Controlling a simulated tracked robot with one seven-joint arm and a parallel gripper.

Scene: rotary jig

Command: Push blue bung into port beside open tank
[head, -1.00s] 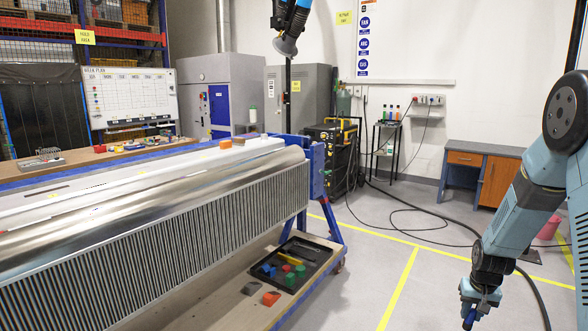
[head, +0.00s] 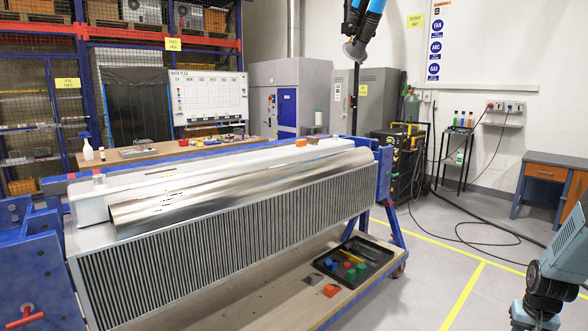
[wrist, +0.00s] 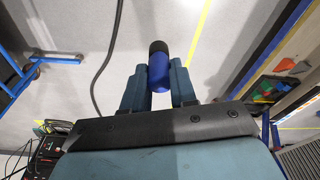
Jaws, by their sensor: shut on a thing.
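My gripper (wrist: 158,74) is shut on the blue bung (wrist: 159,78), which has a black end and points away from the fingers. In the head view only part of my wrist shows at the bottom right corner; fingers and bung are out of the picture there. The radiator core (head: 230,245) lies in the blue jig, with a shiny silver rounded tank (head: 250,185) along its top and a long white tank (head: 85,205) behind it. I cannot make out an open port or which tank is open. My gripper is over the floor, well right of the core.
A black tray (head: 378,272) with several coloured pieces sits on the jig's lower board, beside a red block (head: 331,290) and a grey block (head: 314,279). An orange piece (head: 301,142) sits on top. A cable (head: 465,225) crosses the floor at right.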

